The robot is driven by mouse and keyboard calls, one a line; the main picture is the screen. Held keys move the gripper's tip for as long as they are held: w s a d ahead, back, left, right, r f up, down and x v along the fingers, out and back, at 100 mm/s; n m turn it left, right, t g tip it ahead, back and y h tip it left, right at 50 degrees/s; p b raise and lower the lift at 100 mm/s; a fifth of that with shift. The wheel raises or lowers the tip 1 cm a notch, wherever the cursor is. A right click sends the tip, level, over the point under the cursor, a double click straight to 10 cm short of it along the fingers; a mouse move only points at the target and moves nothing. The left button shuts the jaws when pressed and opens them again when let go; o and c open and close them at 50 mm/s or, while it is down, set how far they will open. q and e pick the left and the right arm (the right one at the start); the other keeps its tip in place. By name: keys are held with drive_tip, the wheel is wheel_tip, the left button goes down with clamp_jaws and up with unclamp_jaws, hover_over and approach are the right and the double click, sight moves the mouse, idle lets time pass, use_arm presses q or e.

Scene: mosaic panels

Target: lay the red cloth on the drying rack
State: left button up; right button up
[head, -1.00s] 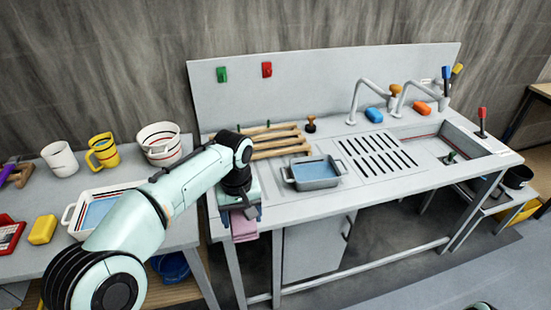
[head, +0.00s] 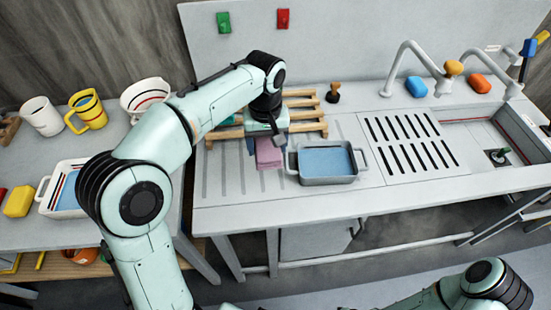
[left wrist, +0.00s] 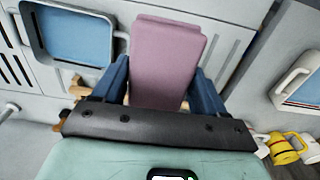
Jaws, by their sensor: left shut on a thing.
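A folded mauve-pink cloth (head: 269,155) hangs from my left gripper (head: 265,143); no plainly red cloth shows. In the left wrist view the cloth (left wrist: 167,60) sits between the two blue fingers of the gripper (left wrist: 163,82). The wooden slatted drying rack (head: 309,127) lies on the counter. My right gripper is out of view.
A grey basin with blue inside (head: 327,162) stands just right of the cloth. A brown-topped stopper (head: 333,92) stands right of the rack. Grooved counter (head: 225,182) is clear at front left. The side table holds a yellow mug (head: 88,110) and a white tray (head: 47,202).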

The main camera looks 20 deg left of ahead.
use_arm(q)
drive_tip(key=b, duration=0.2)
hover_over(269, 189)
wheel_tip(269, 189, down, 13)
drive_tip(key=shift+a+r, duration=0.1)
drive_tip(key=shift+r, duration=0.05)
drive_tip(key=shift+f, duration=2.5)
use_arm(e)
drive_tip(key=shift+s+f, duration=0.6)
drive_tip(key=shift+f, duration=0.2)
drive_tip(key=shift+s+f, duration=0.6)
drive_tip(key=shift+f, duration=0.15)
use_arm(q)
drive_tip(key=shift+f, duration=0.15)
drive_tip(key=o, duration=0.9)
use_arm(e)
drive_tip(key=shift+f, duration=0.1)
